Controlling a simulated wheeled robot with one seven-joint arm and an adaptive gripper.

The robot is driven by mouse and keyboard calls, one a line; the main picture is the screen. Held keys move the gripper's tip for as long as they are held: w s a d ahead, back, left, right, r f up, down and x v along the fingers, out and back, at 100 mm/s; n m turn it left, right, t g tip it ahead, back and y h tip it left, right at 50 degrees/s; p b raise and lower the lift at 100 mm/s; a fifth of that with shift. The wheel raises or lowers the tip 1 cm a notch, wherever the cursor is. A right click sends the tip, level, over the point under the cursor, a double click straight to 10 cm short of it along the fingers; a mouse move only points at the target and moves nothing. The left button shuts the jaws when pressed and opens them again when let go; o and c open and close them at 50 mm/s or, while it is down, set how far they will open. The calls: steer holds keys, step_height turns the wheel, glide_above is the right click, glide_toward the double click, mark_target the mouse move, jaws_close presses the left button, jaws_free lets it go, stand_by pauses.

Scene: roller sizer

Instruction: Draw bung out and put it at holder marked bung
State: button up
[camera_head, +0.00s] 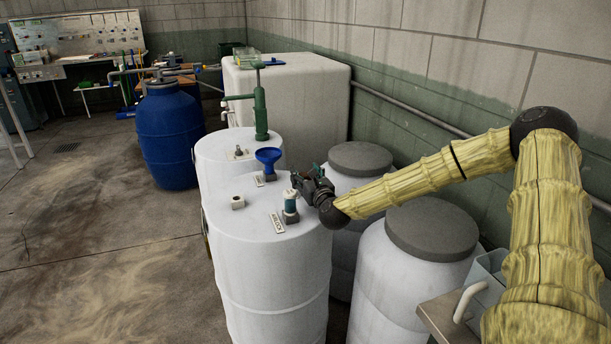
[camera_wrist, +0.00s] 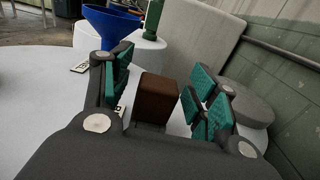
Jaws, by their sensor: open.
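My gripper (camera_head: 304,178) is low over the top of the front white drum (camera_head: 225,228), at its right rim. In the wrist view its teal-padded fingers (camera_wrist: 165,88) are apart, with a brown block (camera_wrist: 157,97) between and beyond them. The block sits on a dark base; I cannot tell whether any pad touches it. In the head view the gripper hides this block. I cannot tell for certain that it is the bung. A partly hidden label (camera_wrist: 120,108) lies beside it; its word is unreadable.
A white-and-teal cylinder (camera_head: 290,204) stands in a dark holder beside a label (camera_head: 277,222). A small pale block (camera_head: 238,202) sits left. A blue funnel (camera_head: 268,158) stands behind, near a green pump (camera_head: 260,110). Grey-lidded drums (camera_head: 432,228) stand right.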

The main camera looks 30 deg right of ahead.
steer(key=shift+v, duration=5.95)
steer(key=shift+r, duration=0.1)
